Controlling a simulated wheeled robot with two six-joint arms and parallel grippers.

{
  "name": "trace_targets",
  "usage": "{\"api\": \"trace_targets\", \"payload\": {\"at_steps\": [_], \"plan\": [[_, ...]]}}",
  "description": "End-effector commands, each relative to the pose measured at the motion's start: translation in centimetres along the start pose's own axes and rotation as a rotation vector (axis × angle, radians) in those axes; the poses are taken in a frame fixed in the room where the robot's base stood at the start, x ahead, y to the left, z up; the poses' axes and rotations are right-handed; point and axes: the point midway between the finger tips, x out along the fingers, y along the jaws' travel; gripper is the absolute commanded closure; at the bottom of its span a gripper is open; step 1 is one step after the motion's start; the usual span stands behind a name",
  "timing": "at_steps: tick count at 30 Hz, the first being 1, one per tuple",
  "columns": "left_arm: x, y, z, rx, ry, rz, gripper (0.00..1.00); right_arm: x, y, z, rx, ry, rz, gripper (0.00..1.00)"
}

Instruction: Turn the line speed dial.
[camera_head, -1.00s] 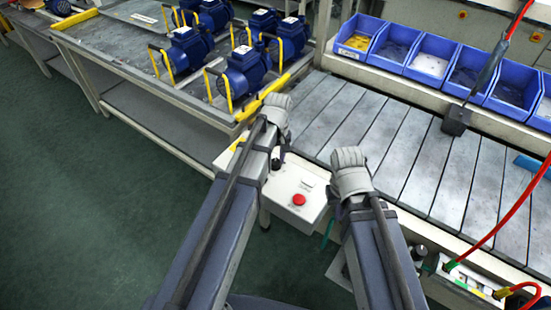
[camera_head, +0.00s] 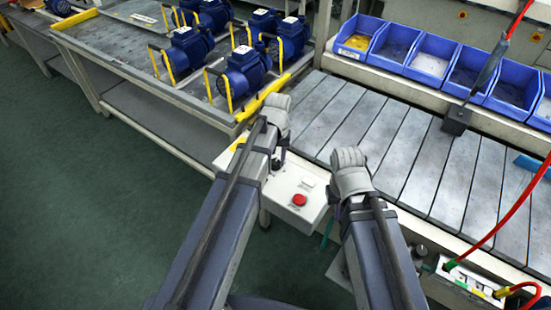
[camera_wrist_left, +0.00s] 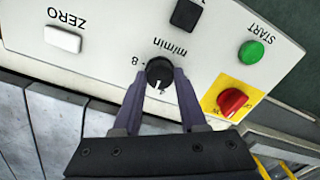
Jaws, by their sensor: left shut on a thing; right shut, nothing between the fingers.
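The line speed dial (camera_wrist_left: 160,74) is a round black knob with a white pointer mark, on the white control panel (camera_wrist_left: 105,62) beside the "m/min" lettering. In the left wrist view my left gripper (camera_wrist_left: 158,88) has its two fingers on either side of the dial, shut on it. In the head view my left gripper (camera_head: 273,150) is over the panel, and my arm hides the dial. My right gripper (camera_head: 350,160) is above the edge of the slatted conveyor, apart from the panel; its fingertips are hidden by the wrist.
Blue pumps (camera_head: 246,70) stand on the bench at upper left. Blue bins (camera_head: 430,57) line the conveyor (camera_head: 385,140).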

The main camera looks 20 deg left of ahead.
Motion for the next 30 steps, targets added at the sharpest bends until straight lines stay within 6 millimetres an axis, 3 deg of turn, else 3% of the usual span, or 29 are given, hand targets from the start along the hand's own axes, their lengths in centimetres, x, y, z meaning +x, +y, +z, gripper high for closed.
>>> {"api": "trace_targets", "payload": {"at_steps": [15, 30], "plan": [[0.01, -0.01, 0.08, 0.407, 0.012, -0.001, 1.0, 0.01, 0.0, 0.0, 0.0, 0.0, 0.0, 1.0], [0.01, -0.01, 0.07, 0.546, 0.017, 0.0, 1.0, 0.01, 0.0, 0.0, 0.0, 0.0, 0.0, 1.0]]}}
